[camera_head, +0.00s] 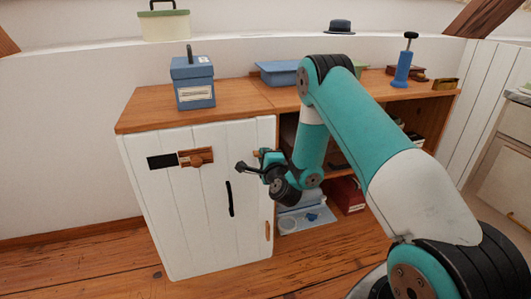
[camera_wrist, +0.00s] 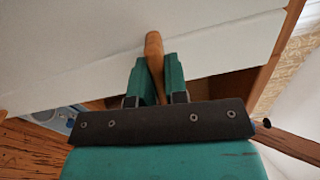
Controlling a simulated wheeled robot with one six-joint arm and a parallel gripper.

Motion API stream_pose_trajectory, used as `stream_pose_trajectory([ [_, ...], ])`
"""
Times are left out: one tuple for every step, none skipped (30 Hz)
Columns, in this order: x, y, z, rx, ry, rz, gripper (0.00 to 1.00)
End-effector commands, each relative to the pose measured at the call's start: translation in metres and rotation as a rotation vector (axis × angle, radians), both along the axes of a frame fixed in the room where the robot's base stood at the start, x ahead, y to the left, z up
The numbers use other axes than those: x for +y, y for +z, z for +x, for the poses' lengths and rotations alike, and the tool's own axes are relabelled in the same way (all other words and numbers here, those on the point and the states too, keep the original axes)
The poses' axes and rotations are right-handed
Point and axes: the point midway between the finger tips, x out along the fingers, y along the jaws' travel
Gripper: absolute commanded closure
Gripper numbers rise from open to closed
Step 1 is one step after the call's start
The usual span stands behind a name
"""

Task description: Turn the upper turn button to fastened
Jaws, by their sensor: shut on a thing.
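The upper turn button (camera_head: 256,153) is a small wooden piece near the upper right edge of the white cabinet door (camera_head: 200,215). In the wrist view the turn button (camera_wrist: 153,42) stands lengthwise between the two green fingers, with its rounded end sticking out beyond them. My gripper (camera_wrist: 156,68) is shut on it; in the head view my gripper (camera_head: 264,157) is at the door's upper right edge, partly hidden by my wrist. A second, lower turn button (camera_head: 268,230) stands upright near the door's lower right edge. The door looks closed.
The door carries a black handle (camera_head: 230,198), a wooden latch piece (camera_head: 196,157) and a dark plate (camera_head: 161,161). A blue box (camera_head: 193,85) stands on the wooden top. Open shelves with a red box (camera_head: 347,194) lie right of the door, behind my arm. Floor in front is clear.

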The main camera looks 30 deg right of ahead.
Motion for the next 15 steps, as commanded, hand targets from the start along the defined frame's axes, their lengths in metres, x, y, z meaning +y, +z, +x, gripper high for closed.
stream_pose_trajectory([
  [0.0, 0.0005, -0.0004, 0.008, -0.001, -0.025, 1.0],
  [0.0001, 0.0002, -0.0004, 0.012, 0.0, -0.037, 1.0],
  [0.0001, -0.0002, -0.0004, 0.018, -0.001, -0.053, 1.0],
  [0.0001, -0.0005, -0.0004, 0.021, -0.001, -0.065, 1.0],
  [0.0002, -0.0009, -0.0005, 0.024, -0.001, -0.074, 1.0],
  [0.0001, -0.0013, -0.0005, 0.027, -0.001, -0.086, 1.0],
  [0.0002, -0.0015, -0.0005, 0.029, -0.001, -0.095, 1.0],
  [0.0001, -0.0018, -0.0006, 0.031, -0.001, -0.101, 1.0],
  [0.0002, -0.002, -0.0006, 0.034, -0.001, -0.109, 1.0],
  [0.0002, -0.0022, -0.0006, 0.035, -0.001, -0.113, 1.0],
  [0.0002, -0.0024, -0.0006, 0.036, -0.001, -0.117, 1.0],
  [0.0001, -0.0026, -0.0006, 0.037, -0.001, -0.121, 1.0],
  [0.0001, -0.0026, -0.0006, 0.038, -0.001, -0.123, 1.0],
  [0.0002, -0.0028, -0.0007, 0.038, -0.001, -0.124, 1.0],
  [0.0002, -0.0028, -0.0007, 0.039, -0.001, -0.126, 1.0],
])
